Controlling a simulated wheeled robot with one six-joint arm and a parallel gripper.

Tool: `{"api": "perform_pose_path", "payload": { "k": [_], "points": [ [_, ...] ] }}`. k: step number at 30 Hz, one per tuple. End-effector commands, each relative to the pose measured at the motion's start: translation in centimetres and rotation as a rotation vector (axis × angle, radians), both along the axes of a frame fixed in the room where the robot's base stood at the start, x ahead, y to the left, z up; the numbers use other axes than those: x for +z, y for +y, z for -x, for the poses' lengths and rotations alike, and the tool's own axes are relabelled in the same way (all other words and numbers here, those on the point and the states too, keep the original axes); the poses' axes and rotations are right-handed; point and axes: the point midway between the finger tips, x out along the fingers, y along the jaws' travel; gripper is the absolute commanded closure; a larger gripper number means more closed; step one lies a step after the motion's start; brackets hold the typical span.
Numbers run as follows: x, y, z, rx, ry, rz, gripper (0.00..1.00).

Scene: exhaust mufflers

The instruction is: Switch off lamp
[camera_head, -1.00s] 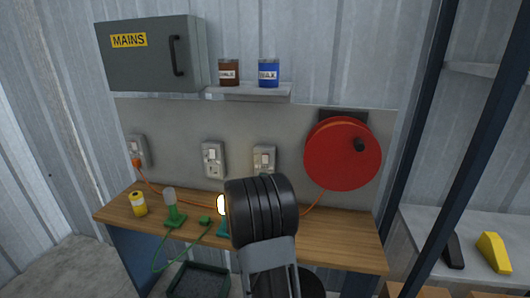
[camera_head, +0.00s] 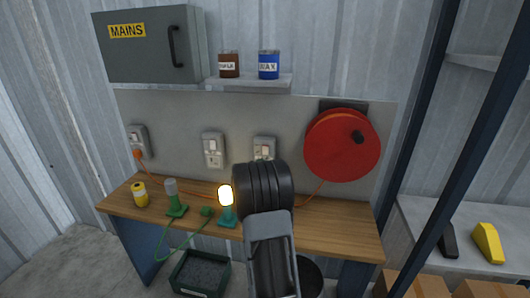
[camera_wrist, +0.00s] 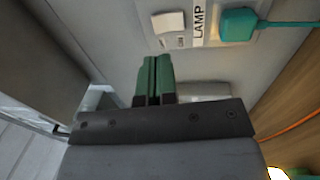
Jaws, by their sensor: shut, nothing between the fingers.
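A lit lamp with a glowing bulb (camera_head: 226,195) and a teal base (camera_head: 227,218) stands on the bench, left of my arm. In the wrist view, a wall socket has a white switch (camera_wrist: 169,22), a LAMP label (camera_wrist: 199,22) and a teal plug (camera_wrist: 239,23) with a teal lead. My gripper (camera_wrist: 157,58) has its green fingers shut together and empty, pointing toward the switch with a small gap in the picture. Contact cannot be told. My arm hides the gripper in the head view. The right wall socket (camera_head: 264,143) is partly covered by my arm.
An unlit green lamp (camera_head: 171,187) and a yellow can (camera_head: 139,194) stand on the wooden bench (camera_head: 330,233). Other sockets are at the middle (camera_head: 213,150) and left (camera_head: 138,139). A red reel (camera_head: 342,146), grey MAINS box (camera_head: 150,60) and shelf (camera_head: 250,83) surround the panel.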

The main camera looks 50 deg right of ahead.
Motion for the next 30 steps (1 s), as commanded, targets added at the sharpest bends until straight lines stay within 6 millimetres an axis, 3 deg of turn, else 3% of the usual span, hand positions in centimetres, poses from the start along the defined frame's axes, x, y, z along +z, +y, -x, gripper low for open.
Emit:
{"api": "perform_pose_path", "payload": {
  "k": [6,13,30],
  "points": [
    [0.6,-3.4,-2.1,-0.001,-0.001,-0.001,1.00],
    [0.9,-5.9,-3.6,0.000,0.000,0.000,1.00],
    [1.0,-7.0,-4.4,0.001,0.000,0.000,1.00]
  ]
}}
